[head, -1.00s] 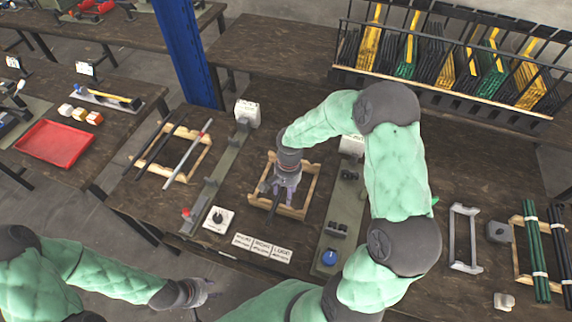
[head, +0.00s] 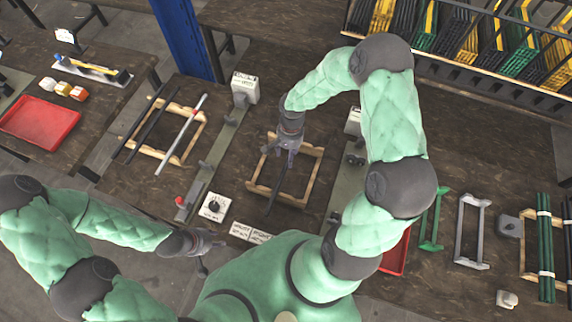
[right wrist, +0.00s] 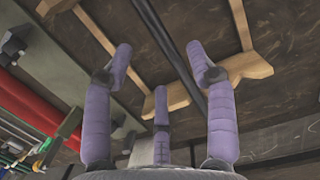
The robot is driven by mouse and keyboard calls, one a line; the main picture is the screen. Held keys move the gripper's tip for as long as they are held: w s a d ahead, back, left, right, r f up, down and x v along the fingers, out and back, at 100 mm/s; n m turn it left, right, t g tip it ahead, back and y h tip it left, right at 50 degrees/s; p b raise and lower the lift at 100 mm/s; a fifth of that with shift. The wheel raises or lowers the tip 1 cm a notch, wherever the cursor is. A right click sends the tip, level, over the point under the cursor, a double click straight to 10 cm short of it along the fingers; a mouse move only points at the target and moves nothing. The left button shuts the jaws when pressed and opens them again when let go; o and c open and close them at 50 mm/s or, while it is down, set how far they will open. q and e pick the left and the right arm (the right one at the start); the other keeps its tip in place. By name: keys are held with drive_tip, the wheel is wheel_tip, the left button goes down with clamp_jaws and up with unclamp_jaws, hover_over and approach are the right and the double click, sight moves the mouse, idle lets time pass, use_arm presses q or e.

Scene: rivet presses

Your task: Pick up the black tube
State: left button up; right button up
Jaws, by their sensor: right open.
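A black tube (head: 274,194) lies across a light wooden rack (head: 303,203) at the middle of the table in the head view. My right gripper (head: 282,160) is above this tube and hides its far part. In the right wrist view the tube (right wrist: 172,43) runs between the spread purple fingers of the open right gripper (right wrist: 163,72), and nothing is held. More dark tubes (head: 153,122) lie on a second wooden rack to the left, beside a silver tube (head: 182,133). My left gripper (head: 207,243) is low at the left, away from the tubes; its fingers are too small to judge.
Press rails with white boxes (head: 244,86) flank the middle rack. A white dial box (head: 214,207) stands at the front. A grey stand (head: 470,230) and bundled green tubes (head: 544,245) are to the right. A red tray (head: 40,122) is on the left table.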

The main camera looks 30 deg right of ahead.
sight(286, 165)
drive_tip(key=shift+s+a+f+b, duration=0.15)
drive_tip(key=shift+f+b, duration=0.05)
drive_tip(key=shift+f, duration=1.1)
drive_tip(key=shift+s+a+f+b, duration=0.15)
drive_tip(key=shift+f, duration=1.15)
clamp_jaws()
